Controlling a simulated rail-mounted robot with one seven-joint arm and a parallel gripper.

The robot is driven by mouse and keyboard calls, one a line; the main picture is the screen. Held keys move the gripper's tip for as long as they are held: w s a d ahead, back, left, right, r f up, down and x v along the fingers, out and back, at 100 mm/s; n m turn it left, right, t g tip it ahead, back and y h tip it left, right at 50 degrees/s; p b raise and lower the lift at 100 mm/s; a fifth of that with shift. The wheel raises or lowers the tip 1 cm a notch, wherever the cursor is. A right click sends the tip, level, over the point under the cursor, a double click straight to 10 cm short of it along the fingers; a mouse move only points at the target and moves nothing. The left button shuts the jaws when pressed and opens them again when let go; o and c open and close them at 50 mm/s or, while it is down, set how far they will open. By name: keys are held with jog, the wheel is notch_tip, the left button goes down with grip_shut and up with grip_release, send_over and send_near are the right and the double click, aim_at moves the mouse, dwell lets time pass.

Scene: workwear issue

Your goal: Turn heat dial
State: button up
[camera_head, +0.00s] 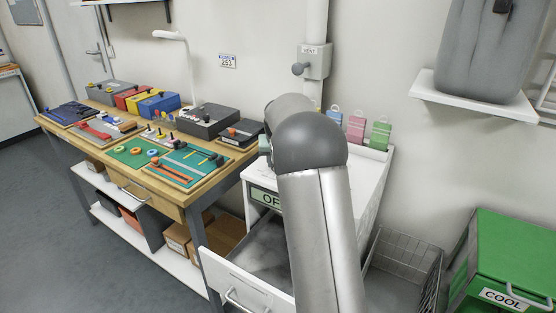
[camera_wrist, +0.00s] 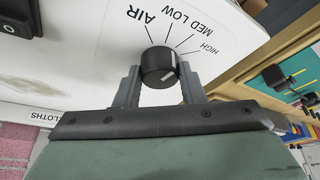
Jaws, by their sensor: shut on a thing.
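The heat dial (camera_wrist: 157,62) is a round black knob on a white panel (camera_wrist: 85,65) in the wrist view. Printed marks AIR, LOW, MED and HIGH fan out beyond it. A pale mark shows on the knob's lower right; I cannot tell which setting it points to. My gripper (camera_wrist: 160,74) is shut on the dial, one grey finger on each side. In the head view my arm hides the dial and most of my gripper, above a white cabinet (camera_head: 366,190).
A black rocker switch (camera_wrist: 18,15) sits at the panel's upper left. In the head view, a wooden workbench (camera_head: 185,205) with boards and boxes stands left. An open drawer (camera_head: 245,285) juts out below the cabinet. A wire basket (camera_head: 405,262) and green COOL box (camera_head: 510,255) stand right.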

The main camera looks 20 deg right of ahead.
jog(key=shift+m, duration=0.4)
jog(key=o, duration=1)
jog(key=v, duration=1.7)
jog(key=shift+a+r, duration=0.15)
jog(key=shift+a, duration=0.1)
